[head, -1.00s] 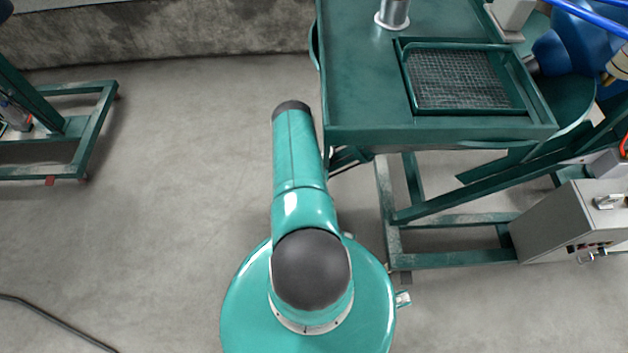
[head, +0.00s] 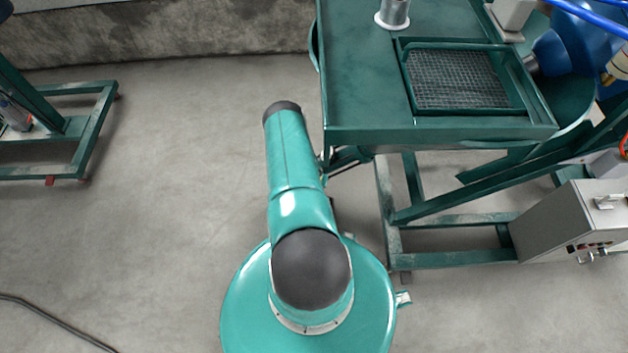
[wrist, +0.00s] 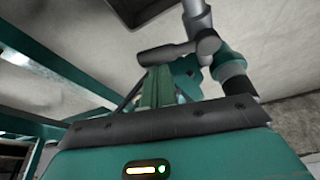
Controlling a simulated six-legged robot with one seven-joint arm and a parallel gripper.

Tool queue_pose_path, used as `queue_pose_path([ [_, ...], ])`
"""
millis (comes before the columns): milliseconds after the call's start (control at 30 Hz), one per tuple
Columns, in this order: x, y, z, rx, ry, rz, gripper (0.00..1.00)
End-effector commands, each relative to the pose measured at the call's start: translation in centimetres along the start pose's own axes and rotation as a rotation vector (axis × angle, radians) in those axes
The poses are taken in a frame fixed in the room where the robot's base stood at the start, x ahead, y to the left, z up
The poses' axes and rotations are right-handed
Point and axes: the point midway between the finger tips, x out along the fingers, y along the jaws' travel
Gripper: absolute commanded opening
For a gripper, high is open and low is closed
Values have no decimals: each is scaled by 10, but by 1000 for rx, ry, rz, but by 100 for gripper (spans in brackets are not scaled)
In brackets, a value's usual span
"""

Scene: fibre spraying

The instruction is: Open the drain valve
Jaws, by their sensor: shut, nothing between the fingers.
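In the wrist view, my gripper (wrist: 157,72) has its green fingers shut with nothing between them. Just beyond the fingertips is a grey pipe fitting (wrist: 205,43) with a short grey bar reaching left across the tips, which looks like the drain valve. I cannot tell whether the fingertips touch the bar. A grey pipe (wrist: 196,17) runs up from the fitting, and a teal elbow with a dark collar sits to its right. In the head view my gripper and the valve are hidden by my arm and the machine.
The green machine table (head: 370,135), with a mesh tray (head: 460,79), stands right of my arm. A grey control box (head: 560,225) is at the right. A green frame (head: 95,125) stands at the left. The concrete floor between them is clear, except a dark cable (head: 55,322) lower left.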

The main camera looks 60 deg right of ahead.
Motion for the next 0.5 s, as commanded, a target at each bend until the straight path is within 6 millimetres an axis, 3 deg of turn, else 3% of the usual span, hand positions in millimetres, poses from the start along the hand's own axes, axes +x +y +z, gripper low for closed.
queue_pose_path([
  [500, -9, 1, 27, 439, -1, 155, 0],
])
